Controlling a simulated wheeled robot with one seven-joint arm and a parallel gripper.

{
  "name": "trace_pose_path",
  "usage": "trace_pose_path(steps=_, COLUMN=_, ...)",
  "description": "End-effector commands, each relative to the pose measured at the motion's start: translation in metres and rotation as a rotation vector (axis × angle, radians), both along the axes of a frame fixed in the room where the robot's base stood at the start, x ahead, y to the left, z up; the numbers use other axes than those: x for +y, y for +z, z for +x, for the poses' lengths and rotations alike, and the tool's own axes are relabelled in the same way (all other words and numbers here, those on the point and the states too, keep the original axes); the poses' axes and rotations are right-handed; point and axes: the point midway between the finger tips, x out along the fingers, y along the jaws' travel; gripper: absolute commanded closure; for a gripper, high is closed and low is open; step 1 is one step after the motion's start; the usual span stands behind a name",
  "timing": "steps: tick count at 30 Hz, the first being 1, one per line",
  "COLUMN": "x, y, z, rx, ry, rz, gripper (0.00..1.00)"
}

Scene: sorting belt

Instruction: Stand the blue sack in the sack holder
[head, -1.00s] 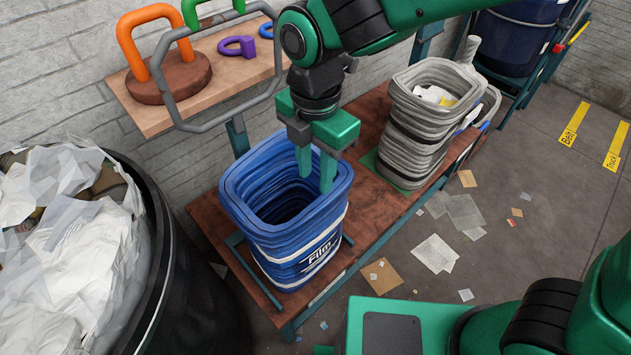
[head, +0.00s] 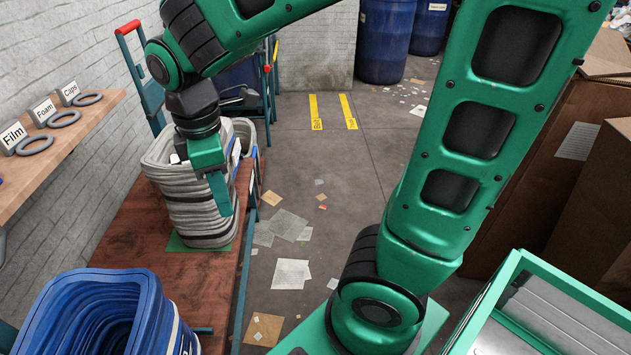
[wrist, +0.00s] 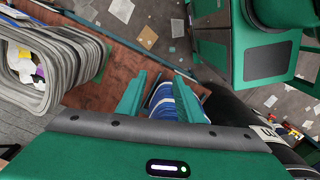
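The blue sack (head: 178,330) is at the lower left of the head view, cut off by the frame's bottom edge. Its open rim faces up. In the wrist view the blue sack (wrist: 163,97) shows between and beyond the fingers. A teal bar (head: 203,331) shows low beside the sack; I cannot tell whether it belongs to the sack holder. My gripper (head: 221,190) hangs in front of the grey sack stack, to the upper right of the blue sack in the head view. In the wrist view its two fingers (wrist: 160,98) are apart with nothing visibly held.
A grey sack (head: 200,205) stands on a green mat on the brown bench (head: 140,232). A shelf (head: 70,135) with Film, Foam and Caps labels is on the left wall. Paper scraps lie on the floor. Cardboard boxes (head: 600,180) stand at the right.

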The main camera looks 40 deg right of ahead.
Motion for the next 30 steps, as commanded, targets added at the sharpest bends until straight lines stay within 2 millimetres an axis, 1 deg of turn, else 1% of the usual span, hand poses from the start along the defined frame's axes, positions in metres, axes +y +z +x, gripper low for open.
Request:
trace_pose_path(steps=1, x=-0.029, y=0.002, z=-0.005, rx=-0.005, ry=-0.151, rz=0.002, gripper=0.67)
trace_pose_path(steps=2, x=-0.045, y=0.002, z=-0.009, rx=-0.007, ry=-0.244, rz=0.003, gripper=0.67)
trace_pose_path(steps=3, x=-0.065, y=0.003, z=-0.016, rx=-0.009, ry=-0.367, rz=0.005, gripper=0.67)
trace_pose_path(steps=5, x=-0.093, y=0.003, z=-0.028, rx=-0.011, ry=-0.550, rz=0.007, gripper=0.67)
trace_pose_path(steps=6, x=-0.110, y=0.003, z=-0.038, rx=-0.012, ry=-0.671, rz=0.009, gripper=0.67)
trace_pose_path(steps=8, x=-0.134, y=0.002, z=-0.054, rx=-0.012, ry=-0.854, rz=0.013, gripper=0.67)
trace_pose_path(steps=9, x=-0.148, y=0.001, z=-0.065, rx=-0.014, ry=-0.975, rz=0.016, gripper=0.67)
trace_pose_path(steps=12, x=-0.177, y=-0.002, z=-0.094, rx=-0.012, ry=-1.253, rz=0.024, gripper=0.67)
trace_pose_path(steps=15, x=-0.196, y=-0.005, z=-0.120, rx=-0.010, ry=-1.482, rz=0.031, gripper=0.67)
trace_pose_path(steps=18, x=-0.206, y=-0.008, z=-0.137, rx=-0.008, ry=-1.638, rz=0.038, gripper=0.67)
trace_pose_path(steps=20, x=-0.208, y=-0.009, z=-0.144, rx=-0.005, ry=-1.698, rz=0.039, gripper=0.67)
trace_pose_path(steps=24, x=-0.211, y=-0.010, z=-0.150, rx=-0.004, ry=-1.752, rz=0.041, gripper=0.67)
trace_pose_path(steps=30, x=-0.211, y=-0.010, z=-0.150, rx=-0.003, ry=-1.750, rz=0.040, gripper=0.67)
